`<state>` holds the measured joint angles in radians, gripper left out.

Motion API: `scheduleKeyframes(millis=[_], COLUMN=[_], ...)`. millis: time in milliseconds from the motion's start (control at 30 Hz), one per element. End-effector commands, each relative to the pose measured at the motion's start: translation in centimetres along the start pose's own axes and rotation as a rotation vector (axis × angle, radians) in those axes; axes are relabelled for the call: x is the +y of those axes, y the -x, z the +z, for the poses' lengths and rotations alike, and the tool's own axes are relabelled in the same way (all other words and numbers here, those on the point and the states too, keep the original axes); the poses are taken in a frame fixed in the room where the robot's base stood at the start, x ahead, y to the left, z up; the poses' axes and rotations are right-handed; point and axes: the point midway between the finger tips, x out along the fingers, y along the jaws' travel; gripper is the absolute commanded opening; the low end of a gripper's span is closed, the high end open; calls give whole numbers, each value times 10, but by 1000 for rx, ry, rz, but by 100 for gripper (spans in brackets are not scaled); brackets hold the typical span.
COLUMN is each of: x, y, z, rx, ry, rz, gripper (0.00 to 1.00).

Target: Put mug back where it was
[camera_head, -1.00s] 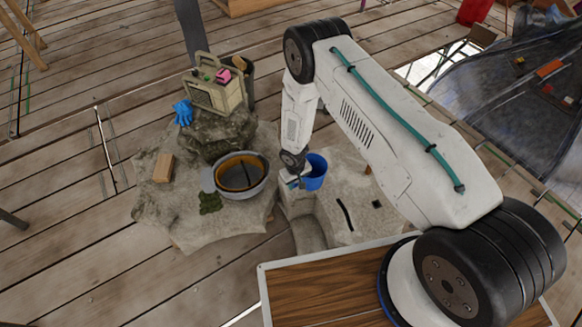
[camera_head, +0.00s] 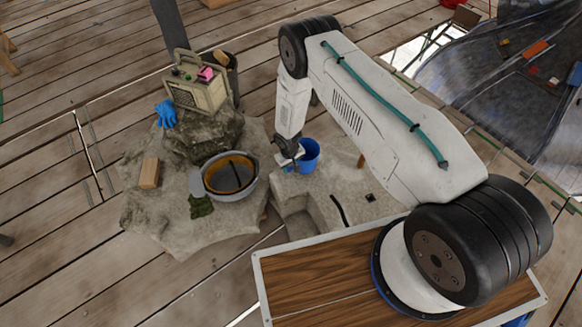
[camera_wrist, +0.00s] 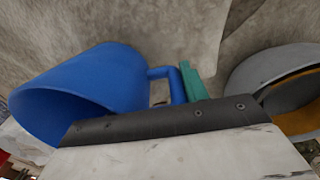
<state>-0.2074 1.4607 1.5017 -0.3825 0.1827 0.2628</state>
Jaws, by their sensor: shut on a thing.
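The dark edge of the gripper body hides the lower part of the mug. I cannot tell whether the mug's base touches the stone.
The stone (camera_head: 352,180) right of the mug is mostly bare.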

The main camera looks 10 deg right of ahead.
Motion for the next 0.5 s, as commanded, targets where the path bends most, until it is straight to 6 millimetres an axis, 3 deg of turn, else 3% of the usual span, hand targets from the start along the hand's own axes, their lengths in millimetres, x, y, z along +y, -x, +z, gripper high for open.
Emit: scheduleKeyframes(millis=[200,500], x=[-2,0], y=[-15,-16], z=[0,0], rx=[0,0], ry=[1,-2], rz=[0,0], gripper=[12,12])
